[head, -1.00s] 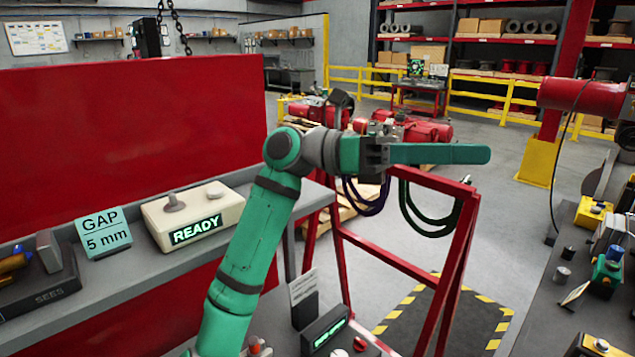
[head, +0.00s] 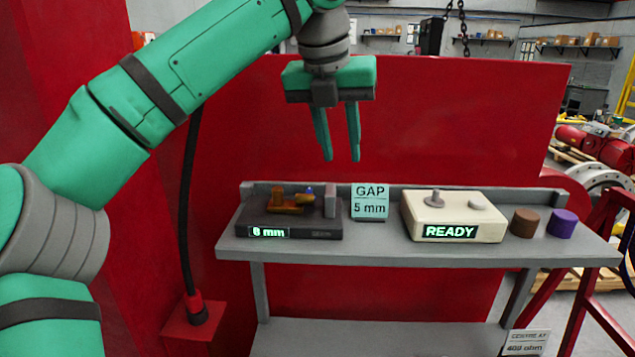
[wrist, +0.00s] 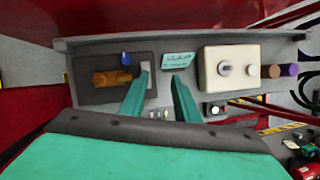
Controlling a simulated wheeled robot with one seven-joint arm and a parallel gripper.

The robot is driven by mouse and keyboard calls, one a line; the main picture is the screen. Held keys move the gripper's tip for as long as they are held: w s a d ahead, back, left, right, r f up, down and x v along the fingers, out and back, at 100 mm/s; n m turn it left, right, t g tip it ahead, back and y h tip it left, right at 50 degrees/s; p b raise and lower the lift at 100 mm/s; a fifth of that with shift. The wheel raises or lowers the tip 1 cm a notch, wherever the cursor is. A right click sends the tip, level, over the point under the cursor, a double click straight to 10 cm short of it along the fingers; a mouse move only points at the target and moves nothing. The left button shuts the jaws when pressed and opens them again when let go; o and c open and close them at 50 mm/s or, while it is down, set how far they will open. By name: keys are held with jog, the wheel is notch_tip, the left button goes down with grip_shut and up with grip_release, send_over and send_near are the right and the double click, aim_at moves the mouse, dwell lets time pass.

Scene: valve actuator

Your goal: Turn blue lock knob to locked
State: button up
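The blue lock knob (head: 309,191) is a small blue piece on a dark fixture (head: 290,222) at the left of the grey bench, beside a brass-orange part (head: 285,205). The fixture's display reads what looks like 8 mm. In the wrist view the blue knob (wrist: 125,59) lies up and left of the left fingertip. I cannot read its setting. My gripper (head: 340,160) points down above the bench, with its green fingers apart and nothing between them. In the wrist view my gripper (wrist: 158,78) shows between the fixture and the GAP sign. It appears clear of the knob.
A grey upright block (head: 331,200) stands at the fixture's right end. A GAP 5 mm sign (head: 370,202), a cream box reading READY (head: 455,216), a brown cylinder (head: 525,222) and a purple cylinder (head: 562,223) stand further right. A red panel (head: 440,130) rises behind the bench.

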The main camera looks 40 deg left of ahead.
jog(key=n+y, duration=0.2)
send_near(309, 190)
jog(key=shift+g, duration=0.3)
jog(key=x, duration=0.6)
jog(key=shift+w+r, duration=0.1)
jog(key=shift+w, duration=0.1)
jog(key=shift+x, duration=0.8)
grip_shut()
